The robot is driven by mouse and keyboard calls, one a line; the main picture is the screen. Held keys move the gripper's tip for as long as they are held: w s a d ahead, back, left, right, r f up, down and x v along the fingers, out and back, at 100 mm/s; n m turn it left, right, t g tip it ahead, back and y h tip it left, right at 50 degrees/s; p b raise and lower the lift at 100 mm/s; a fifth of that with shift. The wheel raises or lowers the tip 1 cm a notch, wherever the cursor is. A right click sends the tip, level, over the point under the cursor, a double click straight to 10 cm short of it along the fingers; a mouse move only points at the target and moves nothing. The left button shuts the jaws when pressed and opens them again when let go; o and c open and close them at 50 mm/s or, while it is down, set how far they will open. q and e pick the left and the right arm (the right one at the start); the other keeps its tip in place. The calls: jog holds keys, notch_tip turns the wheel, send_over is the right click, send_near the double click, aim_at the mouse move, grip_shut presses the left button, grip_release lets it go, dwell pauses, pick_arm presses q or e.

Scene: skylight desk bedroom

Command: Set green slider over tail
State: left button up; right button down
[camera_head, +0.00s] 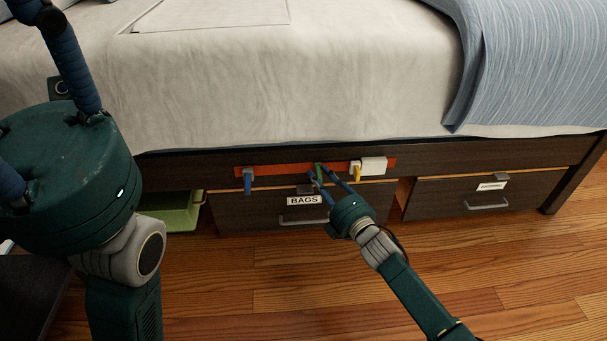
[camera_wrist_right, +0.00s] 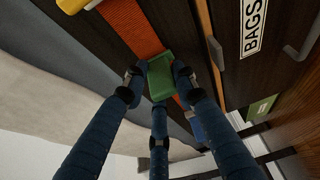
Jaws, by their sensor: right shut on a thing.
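A red-orange strap (camera_head: 282,169) runs along the dark bed frame. The green slider (camera_head: 319,170) sits near its middle, between a blue slider (camera_head: 248,180) at the left and a yellow slider (camera_head: 357,173) at the right, beside a white block (camera_head: 373,165). I cannot tell which part is the tail. My right gripper (camera_head: 325,176) is shut on the green slider, which shows between its fingers in the right wrist view (camera_wrist_right: 160,77), against the strap (camera_wrist_right: 131,28). My left gripper (camera_head: 65,180) is large at the left, fingers upward, tips cut off.
Below the strap is a drawer labelled BAGS (camera_head: 304,200) with a bar handle. Another labelled drawer (camera_head: 487,195) is at the right. A green bin (camera_head: 180,213) stands under the bed at the left. The wood floor (camera_head: 280,270) in front is clear.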

jog(key=shift+s+a+f, duration=0.1)
jog(key=shift+s+f, duration=0.1)
jog(key=shift+f, duration=0.2)
jog(key=c, duration=1.7)
grip_release()
jog(key=shift+o, duration=1.3)
jog(key=shift+r, duration=0.15)
jog(key=v, duration=1.2)
